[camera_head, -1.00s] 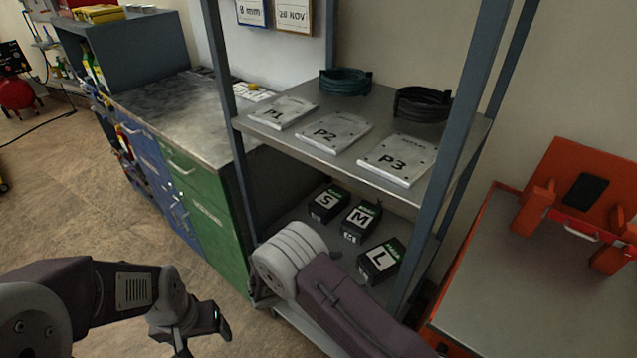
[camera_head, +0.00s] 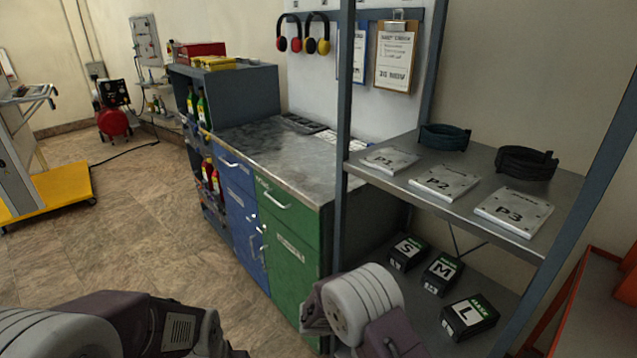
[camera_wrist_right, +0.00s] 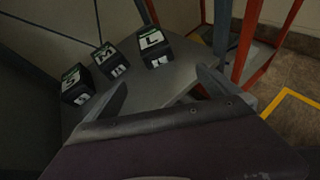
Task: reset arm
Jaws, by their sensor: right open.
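My right gripper (camera_wrist_right: 163,82) shows in the right wrist view with its two fingers apart and nothing between them. The black boxes marked S (camera_head: 407,252), M (camera_head: 442,273) and L (camera_head: 468,317) stand on the lower shelf, beyond the fingers in the wrist view. My right arm (camera_head: 362,308) comes up from the bottom of the head view, in front of the shelf unit; its gripper is hidden there. My left arm (camera_head: 150,325) lies along the bottom left edge, and its fingers are out of the picture.
The upper shelf (camera_head: 385,178) holds plates P1 (camera_head: 390,160), P2 (camera_head: 444,182), P3 (camera_head: 513,211) and two dark coils. A shelf post (camera_head: 343,120) stands close to my right arm. A workbench (camera_head: 270,160) with green and blue cabinets is left of it. Floor (camera_head: 120,220) is clear at left.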

